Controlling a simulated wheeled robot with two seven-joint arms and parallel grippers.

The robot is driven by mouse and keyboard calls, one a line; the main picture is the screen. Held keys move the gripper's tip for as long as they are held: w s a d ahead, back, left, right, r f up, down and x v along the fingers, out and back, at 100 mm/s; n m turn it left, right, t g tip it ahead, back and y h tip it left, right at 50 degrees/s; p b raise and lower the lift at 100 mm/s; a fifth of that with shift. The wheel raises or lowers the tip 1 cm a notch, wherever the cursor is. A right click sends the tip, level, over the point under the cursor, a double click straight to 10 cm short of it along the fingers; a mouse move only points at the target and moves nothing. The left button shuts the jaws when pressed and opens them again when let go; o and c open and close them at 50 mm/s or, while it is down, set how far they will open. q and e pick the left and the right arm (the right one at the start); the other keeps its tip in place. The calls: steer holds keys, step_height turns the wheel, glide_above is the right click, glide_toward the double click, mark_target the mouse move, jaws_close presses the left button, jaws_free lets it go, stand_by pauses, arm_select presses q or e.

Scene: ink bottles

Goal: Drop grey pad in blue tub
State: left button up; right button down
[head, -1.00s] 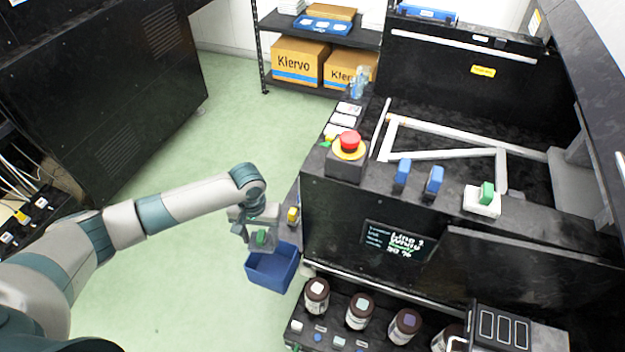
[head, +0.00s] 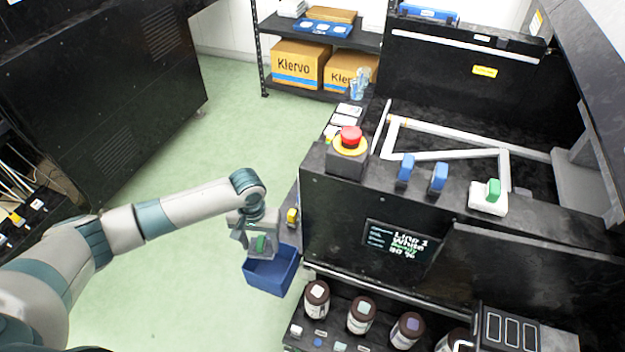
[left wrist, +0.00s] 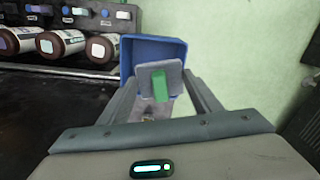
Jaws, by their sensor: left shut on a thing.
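The grey pad (left wrist: 149,77) has a green grip (left wrist: 160,85) on it. My left gripper (head: 258,246) is shut on the grey pad and holds it at the blue tub (head: 270,278), over its opening in the head view. In the left wrist view the blue tub (left wrist: 146,46) lies beyond the pad, and the pad covers part of it. The green grip shows in the head view too (head: 261,243). I cannot tell how high the pad is above the tub's floor. My right gripper is not in view.
The black machine (head: 330,215) stands right beside the tub, with a red stop button (head: 350,136) on top. Several ink bottles (head: 361,315) stand on a low shelf at the front. Green floor (head: 190,290) is clear to the tub's left.

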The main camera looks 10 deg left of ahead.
arm_select(q)
steer(key=o, duration=1.1)
steer(key=shift+o, duration=0.2)
steer(key=shift+r, duration=0.1)
step_height(320, 180, up, 17)
steer(key=shift+r, duration=0.1)
stand_by(0.4)
